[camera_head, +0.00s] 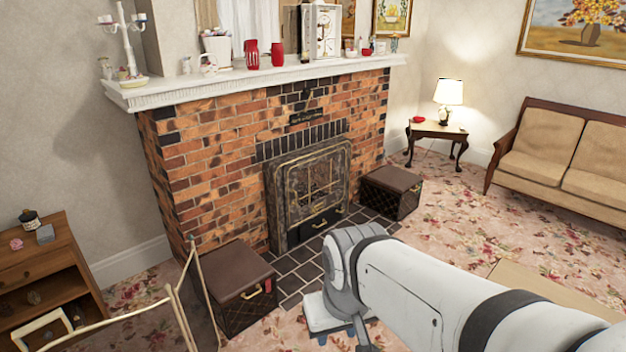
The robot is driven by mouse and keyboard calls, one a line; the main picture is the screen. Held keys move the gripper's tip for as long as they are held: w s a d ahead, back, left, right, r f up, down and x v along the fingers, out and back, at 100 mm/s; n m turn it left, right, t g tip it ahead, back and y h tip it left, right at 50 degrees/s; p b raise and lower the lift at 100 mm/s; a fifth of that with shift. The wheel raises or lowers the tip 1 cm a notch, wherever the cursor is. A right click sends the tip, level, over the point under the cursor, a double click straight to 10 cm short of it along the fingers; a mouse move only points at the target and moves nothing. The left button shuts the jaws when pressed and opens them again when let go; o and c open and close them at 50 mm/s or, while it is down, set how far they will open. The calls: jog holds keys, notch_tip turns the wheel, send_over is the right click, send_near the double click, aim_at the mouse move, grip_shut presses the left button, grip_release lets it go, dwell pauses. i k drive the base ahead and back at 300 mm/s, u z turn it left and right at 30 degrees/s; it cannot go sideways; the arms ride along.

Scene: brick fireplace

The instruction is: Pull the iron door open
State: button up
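The iron door (296,192) is a dark, aged metal panel with brass-coloured trim, set in the brick fireplace in the head view. It looks shut. A small brass handle shows on the dark lower panel beneath it. My arm reaches in from the lower right, and its end is low in front of the hearth. My gripper (345,335) is partly hidden behind my arm at the bottom edge of the picture. It appears apart from the door, and its finger opening cannot be made out.
A dark box (233,284) stands left of the hearth and another box (391,191) right of it. A folding screen (186,297) stands at the lower left. A white mantel (262,76) juts out above the door. Tiled hearth (298,272) and flowered carpet lie in front.

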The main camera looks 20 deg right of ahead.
aim_at(325, 182)
jog(key=z, duration=0.65)
jog(key=i, duration=3.45)
jog(key=u, duration=1.45)
